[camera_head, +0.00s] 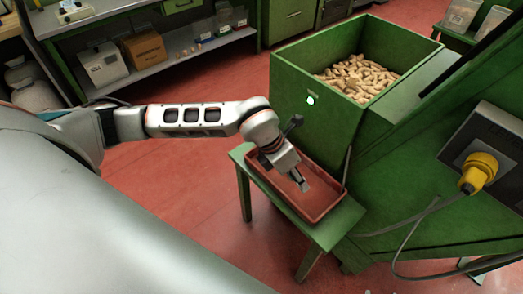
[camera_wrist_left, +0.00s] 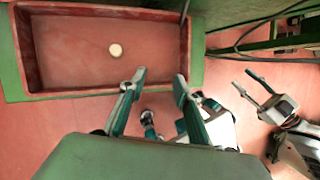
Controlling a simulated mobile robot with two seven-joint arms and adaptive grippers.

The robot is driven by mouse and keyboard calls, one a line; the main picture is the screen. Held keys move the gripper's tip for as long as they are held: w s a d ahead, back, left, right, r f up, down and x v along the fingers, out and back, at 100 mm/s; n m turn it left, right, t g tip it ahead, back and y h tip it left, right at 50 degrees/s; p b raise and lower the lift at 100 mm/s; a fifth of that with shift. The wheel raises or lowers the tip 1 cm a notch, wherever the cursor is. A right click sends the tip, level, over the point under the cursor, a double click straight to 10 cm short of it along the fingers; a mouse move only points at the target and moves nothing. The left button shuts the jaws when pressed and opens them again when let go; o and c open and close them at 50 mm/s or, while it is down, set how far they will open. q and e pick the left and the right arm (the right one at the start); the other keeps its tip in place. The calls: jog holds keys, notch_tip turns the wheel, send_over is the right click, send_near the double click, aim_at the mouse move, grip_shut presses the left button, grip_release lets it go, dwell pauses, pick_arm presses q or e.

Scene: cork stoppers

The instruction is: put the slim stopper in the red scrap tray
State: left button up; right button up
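The red scrap tray (camera_head: 328,207) lies on a small green bench in the head view. It also fills the upper left of the left wrist view (camera_wrist_left: 110,93). A pale round stopper (camera_wrist_left: 115,50) rests on the tray floor, apart from the walls; I cannot judge its length from above. My left gripper (camera_head: 304,185) is over the tray in the head view. Its two fingers (camera_wrist_left: 157,86) are spread with nothing between them, and the stopper is apart from them. My right gripper (camera_wrist_left: 254,89) shows at the right of the wrist view, fingers apart and empty.
A green hopper (camera_head: 305,100) full of corks (camera_head: 358,77) stands behind the tray. A green machine with a yellow plug (camera_head: 480,170) and hanging cables is at the right. The green bench (camera_head: 240,160) borders the tray. Red floor is clear at the left.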

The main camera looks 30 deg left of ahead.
pick_arm(q)
jog(key=s+d+r+n+g+h, duration=0.1)
jog(key=s+d+r+g+h, duration=0.1)
jog(key=s+d+h, duration=0.45)
jog(key=s+d+r+n+g+h, duration=0.1)
jog(key=s+d+r, duration=0.25)
jog(key=d, duration=0.55)
notch_tip(320, 180, up, 8)
jog(key=d+n+t+h, duration=0.3)
jog(key=n+t+h, duration=0.2)
jog(key=n+h, duration=0.15)
jog(key=w+a+f+n+t+y, duration=0.35)
jog(key=a+n+t, duration=0.25)
jog(key=n, duration=0.3)
jog(key=w+a+f+n+t+y, duration=0.3)
jog(key=w+a+n+t+y, duration=0.15)
jog(key=a+n, duration=0.4)
jog(key=s+a+f+n+g+y, duration=0.2)
jog(key=s+a+f+n+y, duration=0.2)
jog(key=f, duration=0.6)
jog(key=s+a+f+n+g+y, duration=0.2)
jog(key=s+a+f+n+y, duration=0.2)
jog(key=s+a+f+n, duration=0.3)
notch_tip(320, 180, down, 4)
jog(key=shift+s+a+f, duration=0.15)
jog(key=shift+s+f, duration=0.05)
jog(key=shift+s, duration=0.65)
